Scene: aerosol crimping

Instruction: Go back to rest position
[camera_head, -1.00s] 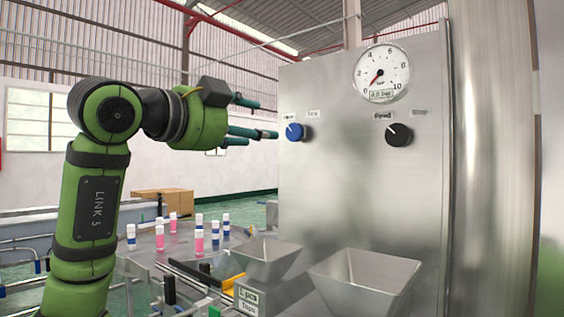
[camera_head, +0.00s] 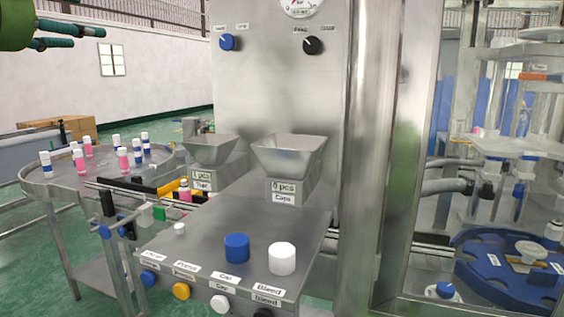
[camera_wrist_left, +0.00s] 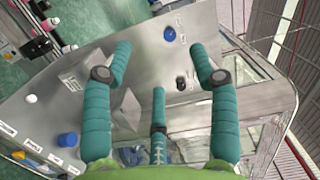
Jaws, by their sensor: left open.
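My left gripper (camera_head: 72,37) shows at the top left of the head view, its teal fingers apart and empty, with part of the green arm behind it. In the left wrist view the gripper (camera_wrist_left: 158,85) has its fingers spread with nothing between them. The steel machine panel, with its blue knob (camera_head: 228,42) and black knob (camera_head: 312,45), lies beyond the fingers. The gripper is apart from both knobs in the head view. My right gripper is not in view.
A round table (camera_head: 62,178) with several pink and blue cans stands at the left. A blue rotary plate (camera_head: 480,268) is at the right.

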